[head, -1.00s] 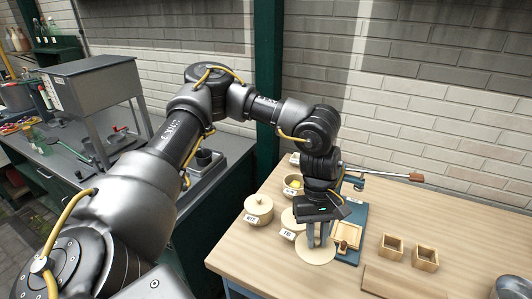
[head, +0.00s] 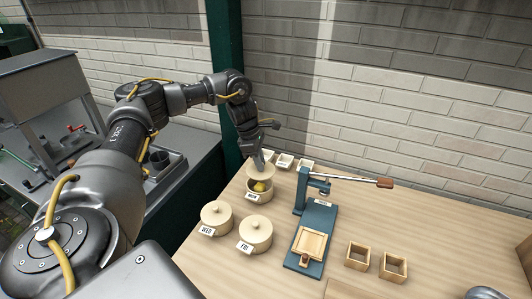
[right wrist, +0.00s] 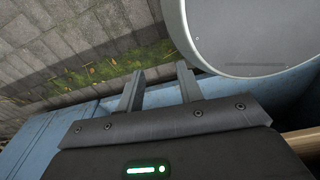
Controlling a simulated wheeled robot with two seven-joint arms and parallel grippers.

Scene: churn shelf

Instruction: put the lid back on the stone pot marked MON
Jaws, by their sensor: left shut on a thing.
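The stone pot marked MON (head: 260,196) stands open on the table's far left part, with something yellow (head: 259,187) inside. My left gripper (head: 262,162) is shut on the round cream lid (head: 262,174). The lid hangs just above the pot's back part, and the yellow contents still show below its front edge. Whether the lid touches the rim is not clear. The gripper hides the lid's knob. My right gripper (right wrist: 160,88) is open and empty in the right wrist view, away from the table top, with paving below.
Lidded pots marked WED (head: 215,220) and FRI (head: 255,235) stand in front of MON. Two wooden boxes (head: 358,257) are farther right.

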